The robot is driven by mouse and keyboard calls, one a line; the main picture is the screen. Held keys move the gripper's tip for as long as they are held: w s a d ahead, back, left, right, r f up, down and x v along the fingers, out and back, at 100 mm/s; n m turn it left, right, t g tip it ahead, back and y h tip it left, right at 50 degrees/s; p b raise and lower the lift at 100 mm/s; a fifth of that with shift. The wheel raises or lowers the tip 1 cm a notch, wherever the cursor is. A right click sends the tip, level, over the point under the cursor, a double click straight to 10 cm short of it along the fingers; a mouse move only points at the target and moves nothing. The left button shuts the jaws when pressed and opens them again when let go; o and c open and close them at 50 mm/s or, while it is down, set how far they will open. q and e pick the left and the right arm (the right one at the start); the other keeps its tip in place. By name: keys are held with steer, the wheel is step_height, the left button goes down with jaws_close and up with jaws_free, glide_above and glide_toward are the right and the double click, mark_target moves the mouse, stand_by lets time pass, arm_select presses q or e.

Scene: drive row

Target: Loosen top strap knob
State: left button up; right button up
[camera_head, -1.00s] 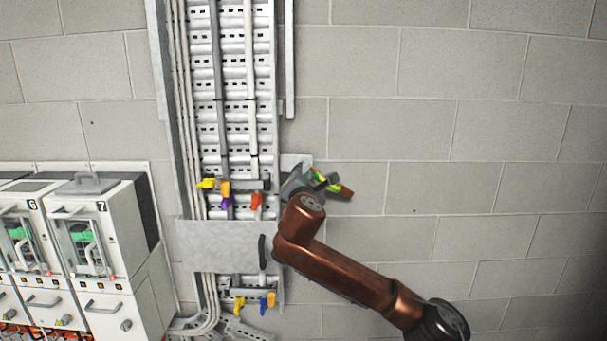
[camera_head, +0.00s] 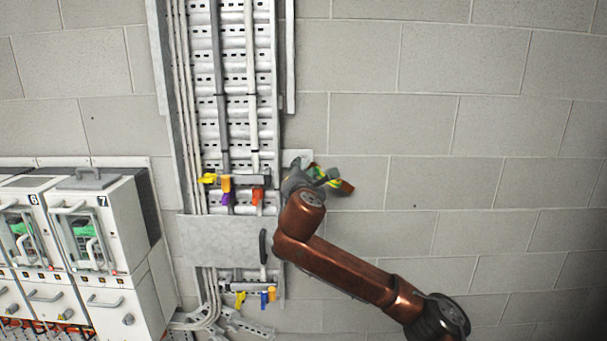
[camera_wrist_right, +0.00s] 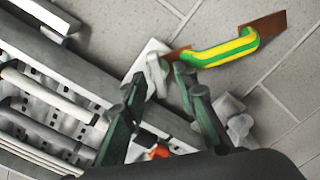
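My right gripper (camera_wrist_right: 160,76) is at the right edge of the upright cable ladder; in the head view it (camera_head: 318,176) partly hides the strap area. In the right wrist view its two dark green fingers stand apart, with a pale grey winged knob (camera_wrist_right: 156,70) between or just beyond the tips. I cannot tell whether they touch it. The knob sits on a light plate (camera_wrist_right: 146,52). A green-and-yellow sleeved strap with copper ends (camera_wrist_right: 222,50) runs up to the right from there. My left gripper is not in view.
The cable ladder (camera_head: 237,130) carries grey and white cables and coloured tags. A grey cover plate (camera_head: 220,240) crosses it below the gripper. White numbered drive cabinets (camera_head: 100,235) stand at left. The block wall (camera_head: 450,130) at right is bare.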

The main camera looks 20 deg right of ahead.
steer(key=v, duration=1.2)
